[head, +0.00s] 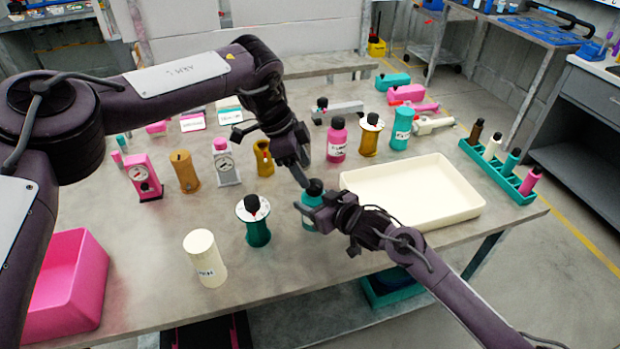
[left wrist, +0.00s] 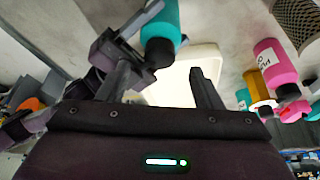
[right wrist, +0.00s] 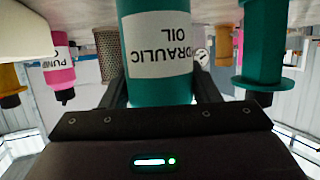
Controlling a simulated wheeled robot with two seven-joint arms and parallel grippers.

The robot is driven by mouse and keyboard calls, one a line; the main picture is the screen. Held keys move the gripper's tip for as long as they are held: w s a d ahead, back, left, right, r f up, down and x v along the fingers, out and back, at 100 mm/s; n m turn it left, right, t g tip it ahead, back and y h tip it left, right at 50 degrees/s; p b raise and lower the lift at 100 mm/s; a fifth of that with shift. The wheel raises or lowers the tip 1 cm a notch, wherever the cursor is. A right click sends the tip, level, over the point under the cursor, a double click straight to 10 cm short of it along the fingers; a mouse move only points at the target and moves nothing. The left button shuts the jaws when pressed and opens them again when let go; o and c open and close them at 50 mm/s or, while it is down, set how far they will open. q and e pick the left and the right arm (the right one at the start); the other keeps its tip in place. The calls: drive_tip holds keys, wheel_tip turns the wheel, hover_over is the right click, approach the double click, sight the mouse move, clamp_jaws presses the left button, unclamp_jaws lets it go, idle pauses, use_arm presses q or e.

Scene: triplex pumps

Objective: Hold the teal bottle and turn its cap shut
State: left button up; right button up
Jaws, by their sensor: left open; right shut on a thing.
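The teal bottle (head: 309,218) stands upright near the table's middle, left of the cream tray. Its label reads "HYDRAULIC OIL" in the right wrist view (right wrist: 158,45). Its dark cap (head: 315,187) is on top; whether it is fully seated cannot be seen. My right gripper (head: 320,211) is shut on the bottle's body from the front right. My left gripper (head: 303,173) is open and points down just above and left of the cap. In the left wrist view the cap (left wrist: 158,53) lies in line with the gap between the open fingers, seemingly just beyond their tips.
The cream tray (head: 345,186) is empty. A teal pump (head: 258,234) and a cream cylinder (head: 205,260) stand to the left. A pink bottle (head: 337,142) and other pumps stand behind. A teal rack (head: 528,197) is at the right.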

sight(312, 182)
use_arm(q)
drive_tip(key=x, duration=0.5)
drive_tip(key=c, duration=1)
drive_tip(key=shift+w+m+g, duration=0.15)
drive_tip(key=shift+m+g, duration=0.45)
drive_tip(key=shift+m, duration=0.9)
drive_tip(key=o, duration=1)
drive_tip(key=shift+r, duration=0.1)
